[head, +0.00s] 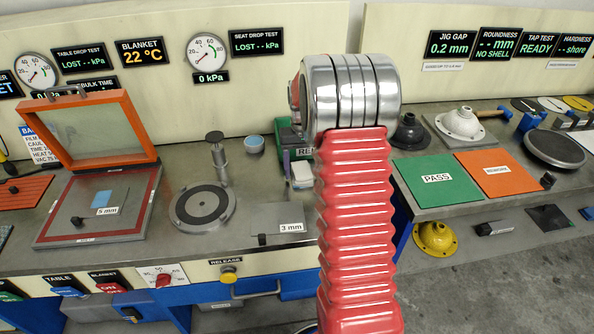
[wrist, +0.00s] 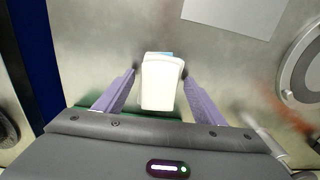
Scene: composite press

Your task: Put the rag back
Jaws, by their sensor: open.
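A white, soft-cornered block that looks like the folded rag (wrist: 161,85) lies between my fingers in the wrist view, with a strip of blue at its far edge. My gripper (wrist: 158,74) is open, with one purple finger on each side of it and a small gap showing at each side. In the head view the white rag (head: 302,171) shows on the bench beside a green box (head: 288,139), left of my red arm. The green also shows under my gripper in the wrist view (wrist: 88,113).
A blue bowl (head: 254,143) and a round ring platen (head: 202,207) stand left of the rag. A plate labelled 3 mm (head: 285,238) lies near the bench's front. The green PASS mat (head: 437,194) is to the right. A pale sheet (wrist: 236,14) lies on clear bench beyond my fingers.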

